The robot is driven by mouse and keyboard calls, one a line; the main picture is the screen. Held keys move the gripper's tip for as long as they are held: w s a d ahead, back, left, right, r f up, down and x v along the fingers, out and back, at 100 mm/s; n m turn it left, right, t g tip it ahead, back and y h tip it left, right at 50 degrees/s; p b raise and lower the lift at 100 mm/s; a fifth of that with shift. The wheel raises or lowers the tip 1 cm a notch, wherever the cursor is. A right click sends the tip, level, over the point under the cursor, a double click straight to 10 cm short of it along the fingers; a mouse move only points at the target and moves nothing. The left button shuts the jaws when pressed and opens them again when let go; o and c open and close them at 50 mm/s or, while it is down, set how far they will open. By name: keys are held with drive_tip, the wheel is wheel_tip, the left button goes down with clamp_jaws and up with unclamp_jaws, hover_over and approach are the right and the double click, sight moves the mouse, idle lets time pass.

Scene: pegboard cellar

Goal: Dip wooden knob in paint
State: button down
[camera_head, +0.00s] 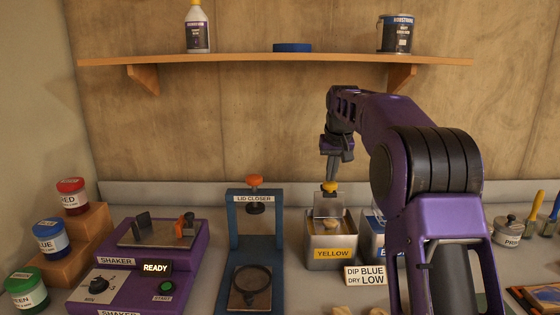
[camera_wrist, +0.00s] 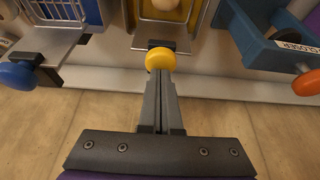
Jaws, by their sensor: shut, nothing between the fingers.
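My gripper (camera_head: 335,172) points down with its fingers shut and empty, just above the yellow ball handle (camera_head: 329,187) of the yellow tank's dipper. In the wrist view my fingertips (camera_wrist: 161,80) are at the yellow ball handle (camera_wrist: 160,58); I cannot tell whether they touch it. The YELLOW tank (camera_head: 331,254) stands below, with a pale rounded piece (camera_head: 334,224) at its opening, possibly a wooden knob. The BLUE tank (camera_head: 373,240) is right of it, partly hidden by my arm; its blue ball handle (camera_wrist: 17,75) shows in the wrist view. A card (camera_head: 365,275) reads DIP BLUE, DRY LOW.
The blue lid closer (camera_head: 240,225) stands left of the yellow tank, and the purple shaker (camera_head: 190,265) further left. Red (camera_head: 72,196), blue (camera_head: 51,238) and green (camera_head: 26,289) jars sit at far left. A wooden shelf (camera_head: 270,60) runs along the wall. Wooden pieces (camera_head: 342,310) lie at the front.

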drive_tip(key=shift+f+b, duration=1.1)
drive_tip(key=shift+f, duration=1)
drive_tip(key=shift+r, duration=0.15)
drive_tip(key=shift+r+p, duration=3.7)
drive_tip(key=shift+p, duration=0.25)
drive_tip(key=shift+r, duration=1.1)
wheel_tip(320, 180, up, 5)
hover_over(331, 184)
drive_tip(key=shift+w, duration=0.25)
